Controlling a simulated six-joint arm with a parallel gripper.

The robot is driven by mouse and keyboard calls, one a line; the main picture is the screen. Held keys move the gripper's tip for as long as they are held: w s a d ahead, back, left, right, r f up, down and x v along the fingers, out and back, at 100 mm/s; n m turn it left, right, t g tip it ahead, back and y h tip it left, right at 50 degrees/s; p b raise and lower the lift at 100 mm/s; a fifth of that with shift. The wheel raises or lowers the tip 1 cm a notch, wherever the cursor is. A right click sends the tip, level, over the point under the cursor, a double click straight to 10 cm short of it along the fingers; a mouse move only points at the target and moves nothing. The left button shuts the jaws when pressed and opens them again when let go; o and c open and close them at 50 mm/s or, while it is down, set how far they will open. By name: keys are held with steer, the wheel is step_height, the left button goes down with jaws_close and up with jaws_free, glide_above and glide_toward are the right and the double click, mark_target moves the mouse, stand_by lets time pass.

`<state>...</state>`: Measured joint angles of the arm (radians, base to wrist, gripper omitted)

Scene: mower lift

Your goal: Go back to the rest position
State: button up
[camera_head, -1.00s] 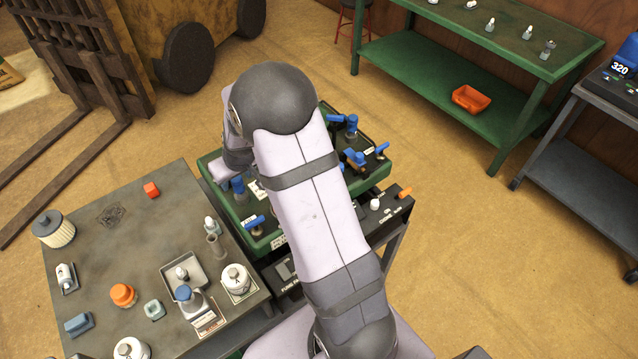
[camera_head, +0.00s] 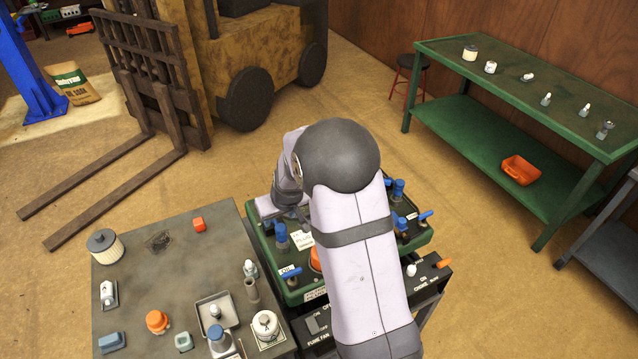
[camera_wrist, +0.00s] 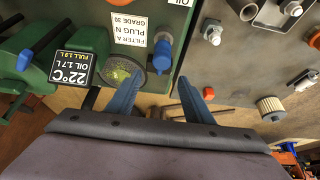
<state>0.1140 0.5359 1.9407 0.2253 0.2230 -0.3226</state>
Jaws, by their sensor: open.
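My gripper (camera_wrist: 160,82) is open and empty in the wrist view, its two blue-grey fingers apart. It hangs over the gap between the green engine-like unit (camera_wrist: 95,20) and the grey metal bench. A blue-topped plug (camera_wrist: 162,55) stands on the unit just ahead of the fingers, and a round filter opening (camera_wrist: 122,70) lies near the left finger. In the head view my bent arm covers the middle of the green unit (camera_head: 292,296), and the fingertips are largely hidden.
The grey bench (camera_head: 130,220) at left holds a filter (camera_head: 104,246), an orange cap (camera_head: 158,321), a red block (camera_head: 199,224) and several small parts. A dark switch panel (camera_head: 318,325) sits in front of the unit. A forklift (camera_head: 245,60) and a green table (camera_head: 500,80) stand behind, with open floor between.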

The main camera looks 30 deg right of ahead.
steer(key=shift+s+a+f+m, duration=0.1)
steer(key=shift+s+f+m, duration=0.05)
steer(key=shift+s+m, duration=0.2)
steer(key=s+a+f+m+g, duration=0.1)
steer(key=s+f+g, duration=0.15)
steer(key=s, duration=0.65)
steer(key=s+a+f+g, duration=0.15)
steer(key=s+g, duration=0.25)
steer(key=s, duration=0.5)
steer(key=s+r+g, duration=0.1)
steer(key=s+r, duration=0.3)
steer(key=s, duration=0.7)
steer(key=shift+w+a+r+n+t, duration=0.3)
steer(key=shift+r+t, duration=0.1)
steer(key=shift+r, duration=0.45)
steer(key=shift+w+a+r+n+t, duration=0.15)
steer(key=shift+a+r+n+t, duration=0.15)
steer(key=shift+r, duration=0.55)
steer(key=shift+w+a+r+n+t, duration=0.3)
steer(key=shift+r+t, duration=0.15)
steer(key=shift+r, duration=0.4)
